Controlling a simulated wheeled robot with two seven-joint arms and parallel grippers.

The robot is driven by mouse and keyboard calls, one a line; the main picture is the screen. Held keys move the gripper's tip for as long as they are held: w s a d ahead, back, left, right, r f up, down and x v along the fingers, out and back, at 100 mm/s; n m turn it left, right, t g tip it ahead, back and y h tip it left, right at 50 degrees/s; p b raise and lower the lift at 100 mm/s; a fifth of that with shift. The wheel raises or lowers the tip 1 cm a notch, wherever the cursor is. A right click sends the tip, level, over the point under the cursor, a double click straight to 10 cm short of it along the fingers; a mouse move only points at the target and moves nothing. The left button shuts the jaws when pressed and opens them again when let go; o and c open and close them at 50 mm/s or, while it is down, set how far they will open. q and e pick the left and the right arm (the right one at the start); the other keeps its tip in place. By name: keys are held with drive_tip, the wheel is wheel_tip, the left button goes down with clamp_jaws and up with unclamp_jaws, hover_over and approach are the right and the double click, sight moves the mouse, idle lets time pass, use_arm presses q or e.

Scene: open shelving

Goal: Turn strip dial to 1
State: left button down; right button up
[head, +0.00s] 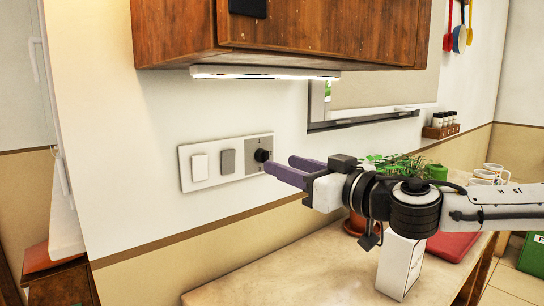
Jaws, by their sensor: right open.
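The dial (261,155) is a black round knob on a grey square plate, at the right end of a wall panel (226,143). Small marks sit around it, too small to read, so its setting cannot be told. My right gripper (280,163) has purple fingers and comes in from the right. Its fingers are open and point at the wall, with the tips close to the right of the knob. I cannot tell whether they touch it. The light strip (265,73) under the cabinet looks bright white. My left gripper is not in view.
A white switch (200,167) and a grey switch (228,162) share the panel. A wooden cabinet (320,38) hangs above. On the counter (300,265) below are a potted plant (400,168), a white box (401,264) and a red board (455,244). The counter's left part is clear.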

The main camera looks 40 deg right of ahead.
sight(264, 156)
drive_tip(key=shift+w+a+b, duration=0.2)
drive_tip(key=shift+w+b, duration=0.4)
drive_tip(key=shift+w, duration=2.1)
clamp_jaws()
